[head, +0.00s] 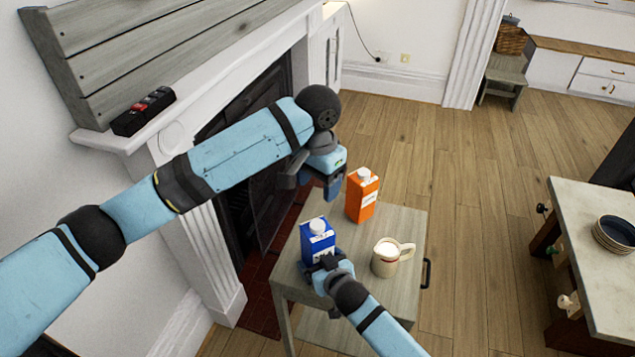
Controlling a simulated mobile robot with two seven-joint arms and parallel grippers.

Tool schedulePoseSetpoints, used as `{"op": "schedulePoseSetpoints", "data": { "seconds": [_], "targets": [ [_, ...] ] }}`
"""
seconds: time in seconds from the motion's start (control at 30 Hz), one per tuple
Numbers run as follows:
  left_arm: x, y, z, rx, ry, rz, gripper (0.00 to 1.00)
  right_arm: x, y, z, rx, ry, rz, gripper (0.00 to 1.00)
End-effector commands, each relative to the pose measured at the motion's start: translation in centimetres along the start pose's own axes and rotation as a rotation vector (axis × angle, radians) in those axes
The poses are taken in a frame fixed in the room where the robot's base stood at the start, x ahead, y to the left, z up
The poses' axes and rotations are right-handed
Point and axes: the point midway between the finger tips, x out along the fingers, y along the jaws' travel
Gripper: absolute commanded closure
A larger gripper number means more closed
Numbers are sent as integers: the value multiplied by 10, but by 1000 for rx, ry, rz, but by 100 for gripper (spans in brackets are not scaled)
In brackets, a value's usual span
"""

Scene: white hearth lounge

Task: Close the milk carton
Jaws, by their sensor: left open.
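A blue milk carton (318,243) with a white round top piece stands upright on the small grey table. I cannot tell whether that piece is a cap or a bare spout. My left gripper (313,184) is open and empty, above and behind the blue carton in the picture. My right gripper (325,265) is at the carton's near lower side and hides part of it. I cannot tell whether its fingers are shut on the carton. An orange carton (361,196) with a white cap stands farther back on the table.
A cream mug (391,258) with white contents stands right of the blue carton on the grey table (395,222). A fireplace (207,200) is close on the left. Wooden floor between is clear.

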Motion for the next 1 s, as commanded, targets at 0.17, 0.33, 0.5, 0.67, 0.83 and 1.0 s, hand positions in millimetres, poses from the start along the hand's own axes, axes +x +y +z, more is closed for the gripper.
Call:
{"op": "schedulePoseSetpoints", "data": {
  "seconds": [0.17, 0.33, 0.5, 0.67, 0.83, 1.0],
  "targets": [
    [0, 0, 0, 0, 0, 0, 36, 0, 0, 0, 0, 0, 0, 2],
    [0, 0, 0, 0, 0, 0, 36, -2, 0, 0, 0, 0, 0, 2],
    [-4, 0, 0, 0, 0, 0, 36, -22, 0, 0, 0, -1, 1, 2],
    [-8, 0, 0, 0, 0, 0, 36, -58, 0, 0, 2, -2, 0, 2],
    [-11, 0, 0, 0, 0, 0, 36, -96, 0, 0, 1, -1, -1, 2],
    [-13, 0, 0, 0, 0, 0, 36, -124, 0, 0, 0, -1, 0, 2]
  ]
}}
